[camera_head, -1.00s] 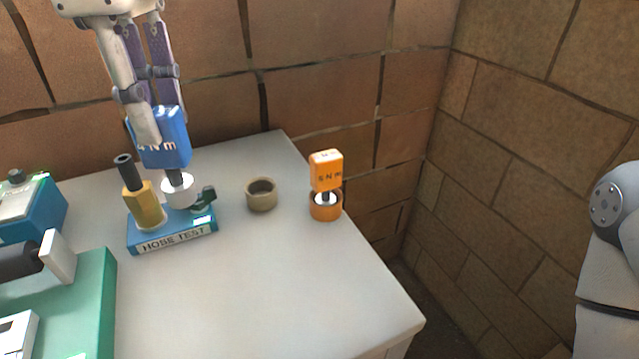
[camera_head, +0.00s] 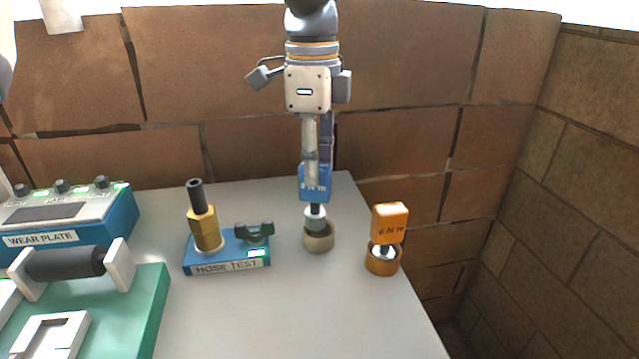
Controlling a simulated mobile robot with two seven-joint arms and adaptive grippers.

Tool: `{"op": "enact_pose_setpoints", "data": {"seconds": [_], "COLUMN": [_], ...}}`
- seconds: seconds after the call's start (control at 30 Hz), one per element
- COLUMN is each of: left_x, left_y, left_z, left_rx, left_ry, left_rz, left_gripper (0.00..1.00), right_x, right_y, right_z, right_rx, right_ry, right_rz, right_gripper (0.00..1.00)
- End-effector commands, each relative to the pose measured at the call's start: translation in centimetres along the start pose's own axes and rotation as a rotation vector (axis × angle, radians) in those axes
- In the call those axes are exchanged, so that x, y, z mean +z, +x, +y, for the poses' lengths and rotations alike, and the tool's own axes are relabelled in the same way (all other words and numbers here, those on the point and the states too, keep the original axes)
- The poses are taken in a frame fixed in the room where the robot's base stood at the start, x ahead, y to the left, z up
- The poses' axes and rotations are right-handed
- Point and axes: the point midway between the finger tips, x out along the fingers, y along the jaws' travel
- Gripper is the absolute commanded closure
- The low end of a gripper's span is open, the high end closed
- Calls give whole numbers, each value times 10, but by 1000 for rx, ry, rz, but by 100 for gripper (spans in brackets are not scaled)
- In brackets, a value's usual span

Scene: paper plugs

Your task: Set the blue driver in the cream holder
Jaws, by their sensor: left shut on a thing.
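The blue driver (camera_head: 314,185) is upright, with its pale lower end pointing down at the cream holder (camera_head: 319,242). The holder is a small round cup on the table. The driver's lower end overlaps the holder's mouth; I cannot tell how far inside it is. My left gripper (camera_head: 312,165) is shut on the driver's blue handle from above, and its fingers hide part of the handle. My right gripper is not in view.
An orange driver (camera_head: 389,224) stands in an orange holder (camera_head: 383,265) close to the right. The blue hose test block (camera_head: 228,257) with a brass fitting (camera_head: 205,230) is to the left. A green base and a wear plate box (camera_head: 100,220) are farther left. The front table is clear.

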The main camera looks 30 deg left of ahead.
Motion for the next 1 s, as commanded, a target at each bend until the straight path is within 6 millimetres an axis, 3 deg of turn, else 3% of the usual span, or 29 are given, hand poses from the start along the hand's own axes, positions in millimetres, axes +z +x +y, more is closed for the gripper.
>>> {"op": "enact_pose_setpoints", "data": {"seconds": [0.17, 0.33, 0.63, 0.67, 0.73, 1.0], "left_x": [-3, -3, -3, -3, -3, -3], "left_y": [18, 43, 46, 46, 46, 46], "left_z": [-12, -11, -11, -11, -12, -12], "left_rx": [6, -1, -3, -3, -2, -2], "left_ry": [-1, 0, 0, 0, 0, 0], "left_rz": [0, 1, 1, 1, 1, 1], "left_gripper": [100, 100, 100, 75, 59, 57], "right_x": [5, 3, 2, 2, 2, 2], "right_y": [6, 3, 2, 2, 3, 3], "right_z": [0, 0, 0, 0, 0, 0], "right_rx": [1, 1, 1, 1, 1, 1], "right_ry": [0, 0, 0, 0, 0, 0], "right_rz": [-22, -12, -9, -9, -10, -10], "right_gripper": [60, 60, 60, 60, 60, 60]}}
